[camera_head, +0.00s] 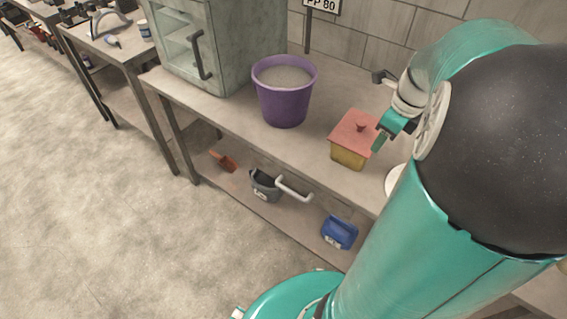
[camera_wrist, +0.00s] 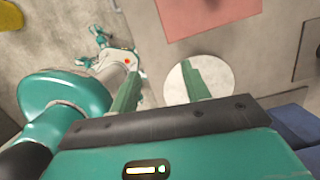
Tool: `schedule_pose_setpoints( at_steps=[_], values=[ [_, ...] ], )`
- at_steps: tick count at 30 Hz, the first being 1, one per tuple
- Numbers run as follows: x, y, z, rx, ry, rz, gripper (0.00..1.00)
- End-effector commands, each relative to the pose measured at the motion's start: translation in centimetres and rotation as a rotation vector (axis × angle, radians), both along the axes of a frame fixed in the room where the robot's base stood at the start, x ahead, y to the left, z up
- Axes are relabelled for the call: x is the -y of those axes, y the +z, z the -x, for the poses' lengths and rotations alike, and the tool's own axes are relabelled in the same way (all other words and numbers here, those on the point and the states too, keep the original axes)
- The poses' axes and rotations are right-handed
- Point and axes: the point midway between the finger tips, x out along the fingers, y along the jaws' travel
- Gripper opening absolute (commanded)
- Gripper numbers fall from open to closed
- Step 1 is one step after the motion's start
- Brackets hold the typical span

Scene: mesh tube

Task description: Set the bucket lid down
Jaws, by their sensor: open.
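The red lid also shows at the top of the wrist view (camera_wrist: 205,14). A purple bucket (camera_head: 285,100) stands open to the left, with grey material inside. A white round disc (camera_head: 393,181) lies on the bench, partly hidden by my arm; it shows behind my right finger in the wrist view (camera_wrist: 176,88). My gripper (camera_head: 379,141) is open and empty, just right of the red lid (camera_wrist: 160,88).
The lower shelf holds an orange scoop (camera_head: 224,161), a grey pail (camera_head: 264,186) and a blue container (camera_head: 340,232). Bare bench top (camera_head: 310,142) lies between bucket and yellow container.

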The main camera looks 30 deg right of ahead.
Motion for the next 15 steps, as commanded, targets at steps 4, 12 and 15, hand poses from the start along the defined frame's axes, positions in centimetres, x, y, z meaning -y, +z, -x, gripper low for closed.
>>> schedule_pose_setpoints(
  at_steps=[4, 12, 15],
  values=[
    [-7.5, 2.6, -2.1, 0.103, 0.575, 0.111, 0.47],
    [-19.8, 6.2, -1.6, 0.220, 1.596, 0.436, 0.47],
    [-23.7, 7.0, -0.4, 0.227, 1.958, 0.593, 0.47]
  ],
)
